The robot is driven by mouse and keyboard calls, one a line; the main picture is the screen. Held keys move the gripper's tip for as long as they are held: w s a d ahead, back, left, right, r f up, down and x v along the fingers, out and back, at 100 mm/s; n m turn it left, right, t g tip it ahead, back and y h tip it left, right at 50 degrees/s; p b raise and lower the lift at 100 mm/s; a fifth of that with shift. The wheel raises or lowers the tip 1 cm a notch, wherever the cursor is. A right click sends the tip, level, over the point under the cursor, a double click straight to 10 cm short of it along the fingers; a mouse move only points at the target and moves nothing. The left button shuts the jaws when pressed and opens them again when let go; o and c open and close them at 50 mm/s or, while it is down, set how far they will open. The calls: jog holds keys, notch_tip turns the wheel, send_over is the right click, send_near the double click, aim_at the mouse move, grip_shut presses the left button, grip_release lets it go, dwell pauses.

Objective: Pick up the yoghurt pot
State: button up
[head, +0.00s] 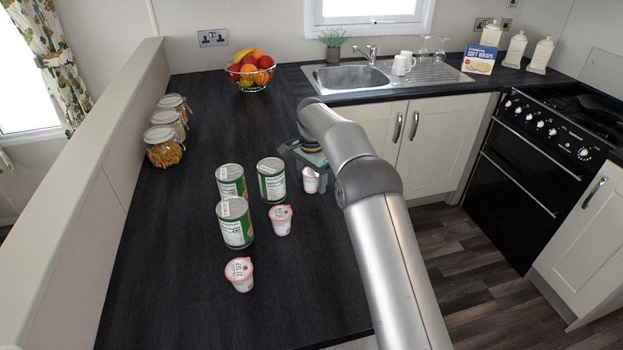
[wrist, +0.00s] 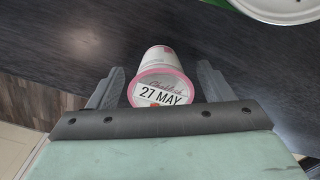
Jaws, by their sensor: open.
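Three small white yoghurt pots with pink rims stand on the dark worktop in the head view: one at the front (head: 239,274), one in the middle (head: 281,220) and one at the back right (head: 311,181). My gripper (head: 308,172) is at the back right pot, partly hidden by my arm. In the wrist view this pot (wrist: 160,89) has a lid reading "27 MAY" and sits between the two open fingers of my gripper (wrist: 160,90). Gaps show between the fingers and the pot. I cannot tell whether either finger touches it lower down.
Three green tins stand left of the pots; the nearest tin to my gripper (head: 271,181) also shows at the wrist view's top right (wrist: 280,8). Glass jars (head: 163,147) line the left wall. A fruit basket (head: 250,76) and sink (head: 350,80) are behind.

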jog(key=shift+f, duration=0.35)
jog(key=c, duration=1)
jog(key=shift+c, duration=0.2)
jog(key=shift+r, duration=0.1)
